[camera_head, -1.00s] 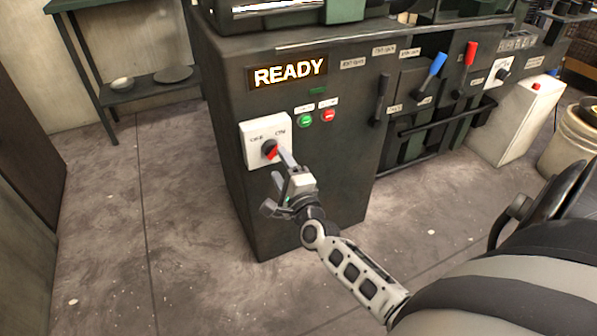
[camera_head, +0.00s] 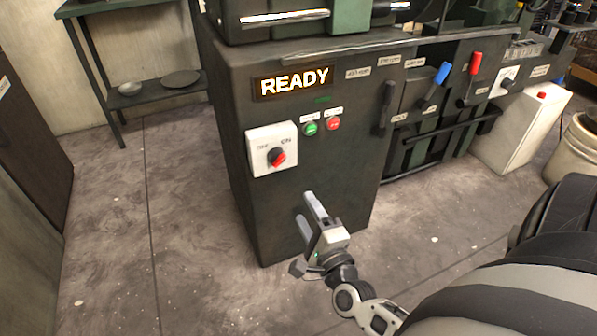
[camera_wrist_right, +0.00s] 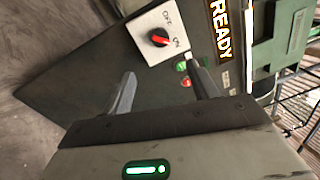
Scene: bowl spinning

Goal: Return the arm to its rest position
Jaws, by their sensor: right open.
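My right gripper (camera_head: 308,212) is open and empty in front of the dark machine cabinet (camera_head: 305,185), below the switch and apart from it. Its two fingers (camera_wrist_right: 160,95) also show in the right wrist view, spread with nothing between them. The rotary switch (camera_head: 277,157) has a red-tipped knob on a white plate marked OFF and ON; the red tip points up and to the right, toward ON. The switch (camera_wrist_right: 159,37) also shows beyond the fingertips in the right wrist view. My left gripper is not in view.
A lit READY sign (camera_head: 294,81) sits above a green button (camera_head: 311,129) and a red button (camera_head: 334,123). Levers with blue (camera_head: 442,72) and red (camera_head: 475,63) handles stand to the right. A shelf (camera_head: 150,93) holds dishes at the back left. The floor at left is clear.

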